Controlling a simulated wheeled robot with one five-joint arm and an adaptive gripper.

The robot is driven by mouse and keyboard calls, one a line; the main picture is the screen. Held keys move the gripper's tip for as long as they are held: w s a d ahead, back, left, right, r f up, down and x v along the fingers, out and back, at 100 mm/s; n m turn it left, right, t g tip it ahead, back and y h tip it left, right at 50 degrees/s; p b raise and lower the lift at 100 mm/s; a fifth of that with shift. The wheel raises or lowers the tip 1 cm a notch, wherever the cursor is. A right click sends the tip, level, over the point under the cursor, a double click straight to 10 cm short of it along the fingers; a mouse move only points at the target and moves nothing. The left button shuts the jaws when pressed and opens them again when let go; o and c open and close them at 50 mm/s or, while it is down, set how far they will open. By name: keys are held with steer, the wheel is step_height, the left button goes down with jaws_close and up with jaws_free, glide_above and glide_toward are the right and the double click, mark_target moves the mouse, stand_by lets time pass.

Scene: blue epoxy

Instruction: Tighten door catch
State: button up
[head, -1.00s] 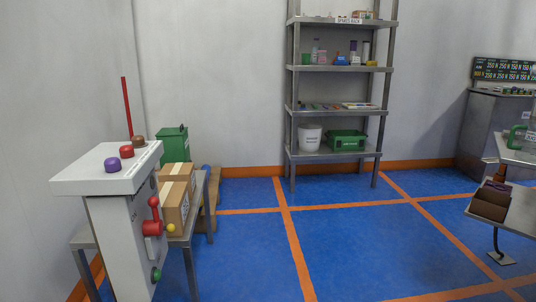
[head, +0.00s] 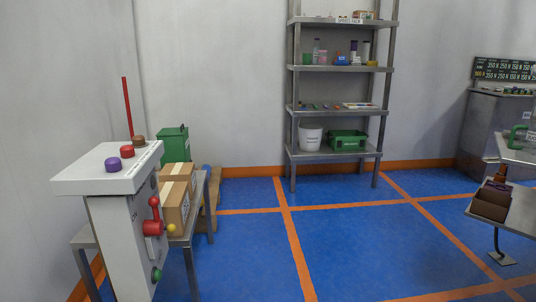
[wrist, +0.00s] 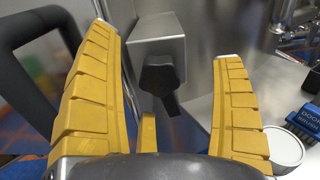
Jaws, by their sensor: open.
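In the wrist view my gripper (wrist: 166,48) is open, its two yellow ridged fingers spread apart with nothing held. Between the fingers, beyond them, is a black knob with a short lever (wrist: 160,80) on a grey metal block (wrist: 155,42); it looks like the door catch. The lever points down and a little right. The fingers stand to either side of the knob in the picture; I cannot tell how far away it is. The head view shows neither my gripper nor this knob.
In the wrist view a thick black bar (wrist: 22,55) curves at left; a white round tub (wrist: 284,146) and a blue labelled object (wrist: 306,122) sit at right. The head view shows a white control pedestal (head: 122,230), a shelf rack (head: 340,108) and open blue floor (head: 350,245).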

steer(key=shift+o, duration=1)
steer(key=shift+a+b, duration=0.7)
steer(key=shift+a, duration=0.35)
steer(key=n, duration=0.2)
steer(key=shift+n, duration=0.4)
steer(key=shift+d, duration=0.2)
